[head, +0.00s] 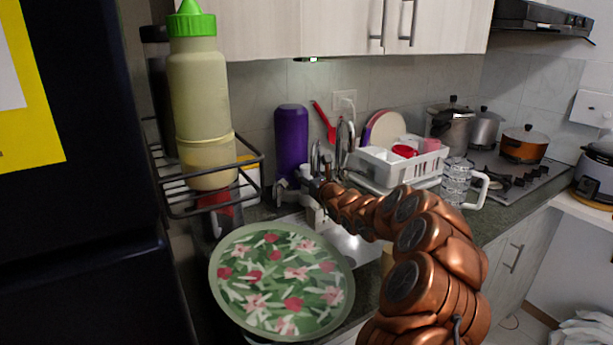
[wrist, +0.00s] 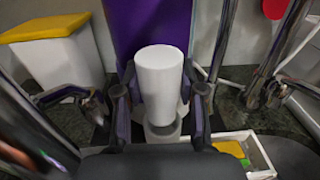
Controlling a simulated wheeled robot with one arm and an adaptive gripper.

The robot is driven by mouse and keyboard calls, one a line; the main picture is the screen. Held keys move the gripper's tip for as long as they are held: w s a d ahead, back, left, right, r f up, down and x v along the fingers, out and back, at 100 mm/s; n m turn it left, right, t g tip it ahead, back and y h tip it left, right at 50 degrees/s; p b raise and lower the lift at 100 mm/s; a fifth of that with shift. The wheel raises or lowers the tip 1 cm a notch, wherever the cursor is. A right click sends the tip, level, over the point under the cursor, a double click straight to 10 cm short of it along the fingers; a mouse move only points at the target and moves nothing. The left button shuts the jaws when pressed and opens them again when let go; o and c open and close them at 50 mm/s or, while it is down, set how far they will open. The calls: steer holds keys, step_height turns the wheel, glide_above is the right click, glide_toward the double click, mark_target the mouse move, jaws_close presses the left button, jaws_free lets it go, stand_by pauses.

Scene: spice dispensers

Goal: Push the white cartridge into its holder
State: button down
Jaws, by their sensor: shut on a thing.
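The white cartridge (wrist: 160,78) is an upright white cylinder in the middle of the wrist view. My gripper (wrist: 160,98) has one finger on each side of it and is shut on it. A white holder (wrist: 161,132) shows directly below the cartridge; I cannot tell how far the cartridge sits in it. In the head view my gripper (head: 308,184) is at the counter by the sink, small and partly hidden by taps and my arm. I cannot make out the cartridge there.
A tall purple container (head: 291,144) stands behind my gripper. Chrome taps (wrist: 224,45) rise close by on the right. A white box with a yellow lid (wrist: 50,50) is at left. A flowered tray (head: 225,308) lies in front, and a dish rack (head: 425,170) stands right.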

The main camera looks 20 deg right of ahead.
steer(key=shift+f+b, duration=0.5)
steer(key=shift+f, duration=0.3)
steer(key=shift+r, duration=0.55)
stand_by(0.4)
steer(key=shift+f+b, duration=0.4)
steer(key=shift+f, duration=0.15)
steer(key=c, duration=0.6)
jaws_free()
